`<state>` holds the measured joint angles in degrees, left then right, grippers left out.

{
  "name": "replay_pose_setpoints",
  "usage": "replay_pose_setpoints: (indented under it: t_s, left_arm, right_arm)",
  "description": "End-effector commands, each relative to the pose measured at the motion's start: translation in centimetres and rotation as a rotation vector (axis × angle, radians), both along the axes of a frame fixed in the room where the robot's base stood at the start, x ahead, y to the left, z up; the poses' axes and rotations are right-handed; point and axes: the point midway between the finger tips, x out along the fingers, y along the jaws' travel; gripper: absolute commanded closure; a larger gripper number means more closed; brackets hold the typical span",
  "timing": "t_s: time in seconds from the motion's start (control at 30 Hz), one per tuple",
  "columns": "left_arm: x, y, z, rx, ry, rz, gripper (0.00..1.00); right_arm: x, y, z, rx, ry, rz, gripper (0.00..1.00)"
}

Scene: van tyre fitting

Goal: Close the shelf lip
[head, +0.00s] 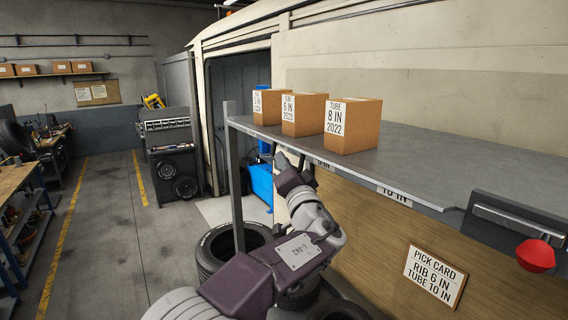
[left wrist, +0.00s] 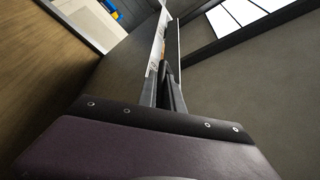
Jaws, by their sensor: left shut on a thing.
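The shelf (head: 420,160) is a grey board along the van's side on the right. Its lip (head: 350,178) is a thin grey strip with white size labels along the front edge. My left gripper (head: 290,161) reaches up to this edge towards its far end, below the boxes. In the left wrist view the fingers (left wrist: 168,88) are closed on the thin labelled strip of the lip (left wrist: 156,45). The fingers hide the held part, and I cannot tell the lip's exact tilt. My right gripper is out of view.
Three cardboard tube boxes (head: 353,126) stand on the shelf above my gripper. Tyres (head: 232,245) lie below it, beside my arm. A grey post (head: 235,178) holds the far end. A pick card (head: 435,277) and a red cup-shaped thing (head: 535,256) are at right.

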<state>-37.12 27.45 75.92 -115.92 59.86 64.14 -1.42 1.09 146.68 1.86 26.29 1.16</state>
Motion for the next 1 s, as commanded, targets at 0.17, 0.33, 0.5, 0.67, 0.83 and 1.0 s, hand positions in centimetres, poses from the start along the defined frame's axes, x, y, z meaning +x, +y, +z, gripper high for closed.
replay_pose_setpoints:
  t_s: [0.17,0.33,0.5,0.67,0.83,1.0]
  left_arm:
    - [0.0,0.0,0.1,0.0,0.001,-0.001,1.0]
    - [-0.1,0.0,0.1,0.004,0.003,0.0,1.0]
    - [-0.1,0.1,0.2,0.012,0.008,-0.001,1.0]
    - [-0.2,0.2,0.3,0.028,0.017,0.0,1.0]
    - [-0.3,0.4,0.5,0.077,0.05,0.0,1.0]
    - [-0.6,0.8,1.2,0.178,0.117,0.0,1.0]
  right_arm:
    - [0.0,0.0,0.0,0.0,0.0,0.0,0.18]
    - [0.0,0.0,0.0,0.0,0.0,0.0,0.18]
    - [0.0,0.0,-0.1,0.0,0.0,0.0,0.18]
    - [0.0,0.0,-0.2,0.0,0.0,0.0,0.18]
    - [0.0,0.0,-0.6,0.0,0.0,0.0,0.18]
    - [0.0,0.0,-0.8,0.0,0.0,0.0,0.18]
